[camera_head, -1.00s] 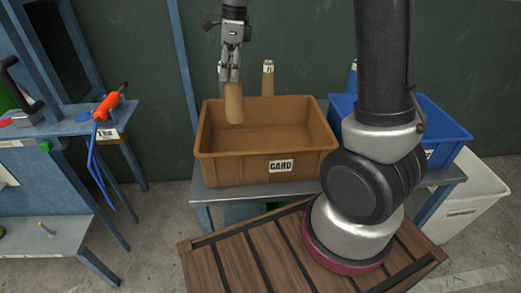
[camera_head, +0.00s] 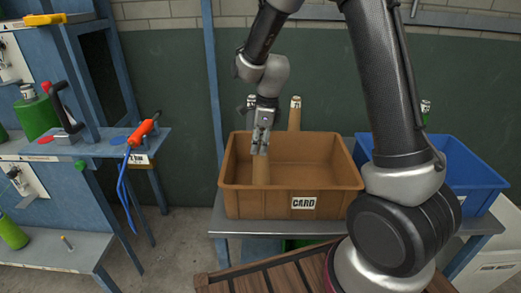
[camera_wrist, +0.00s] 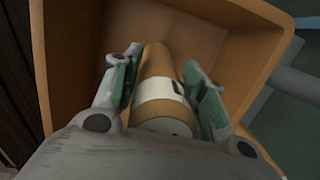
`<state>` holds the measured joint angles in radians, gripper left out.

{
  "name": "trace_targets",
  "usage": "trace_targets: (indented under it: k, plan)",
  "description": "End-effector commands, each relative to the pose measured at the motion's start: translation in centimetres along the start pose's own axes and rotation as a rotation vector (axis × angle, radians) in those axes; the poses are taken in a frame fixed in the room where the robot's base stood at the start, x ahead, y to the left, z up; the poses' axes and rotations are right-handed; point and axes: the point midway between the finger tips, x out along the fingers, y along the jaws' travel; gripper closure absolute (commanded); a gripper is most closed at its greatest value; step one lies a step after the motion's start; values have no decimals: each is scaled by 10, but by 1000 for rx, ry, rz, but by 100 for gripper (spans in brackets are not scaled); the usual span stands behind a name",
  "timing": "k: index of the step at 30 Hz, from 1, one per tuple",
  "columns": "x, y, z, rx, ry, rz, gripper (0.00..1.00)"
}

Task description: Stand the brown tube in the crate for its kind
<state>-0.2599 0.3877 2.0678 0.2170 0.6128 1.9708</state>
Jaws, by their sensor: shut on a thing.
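A brown crate (camera_head: 250,204) labelled CARD stands on the grey bench. My gripper (camera_head: 261,146) points down over the left part of this crate. It is shut on the brown tube (camera_head: 261,172), which hangs upright below the fingers with its lower part inside the crate. Whether the tube touches the crate floor cannot be told. In the wrist view the tube (camera_wrist: 157,65) lies between the two green-padded fingers, with a white label band near its end. The crate wall (camera_wrist: 75,60) surrounds it there.
Another brown tube (camera_head: 295,114) rises at the back of the brown crate. A blue crate (camera_head: 475,185) stands to the right, partly behind my arm. A blue workbench (camera_head: 90,147) with an orange-handled tool (camera_head: 142,132) stands at the left. A slatted wooden pallet (camera_head: 275,276) lies in front.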

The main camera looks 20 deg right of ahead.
Motion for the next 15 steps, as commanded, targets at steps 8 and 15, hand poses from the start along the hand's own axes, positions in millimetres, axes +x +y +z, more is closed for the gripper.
trace_targets:
  k: [8,15]
  plan:
    - [19,0,-3,1,-1,-1,80]
    - [22,0,-3,1,0,0,53]
